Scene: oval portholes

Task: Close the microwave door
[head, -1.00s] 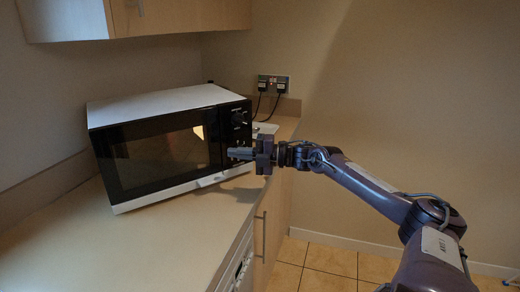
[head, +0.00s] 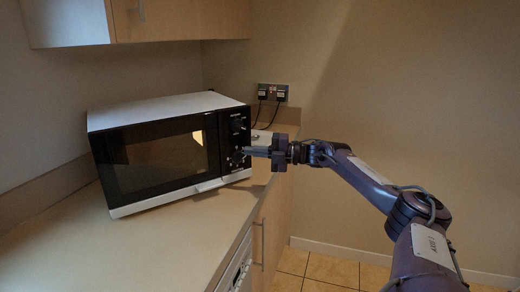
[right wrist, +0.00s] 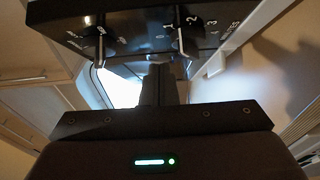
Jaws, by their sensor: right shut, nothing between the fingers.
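The microwave (head: 165,152), white with a black front, stands on the counter at the left of the head view. Its dark-windowed door (head: 160,160) looks flush, or almost flush, with the front; a very small gap cannot be ruled out. My right gripper (head: 247,152) is shut and empty, its fingertips at the lower dial of the control panel (head: 237,125); contact cannot be told. In the right wrist view the shut fingers (right wrist: 160,85) point toward the panel (right wrist: 150,32), with its two dials and white numbers. My left gripper is not in view.
The counter (head: 140,250) is clear in front of the microwave. Plugs in a wall socket (head: 272,92) with black cords are behind it at the right. A wall cabinet (head: 180,20) hangs above. Drawer and cupboard fronts with handles lie below the counter edge.

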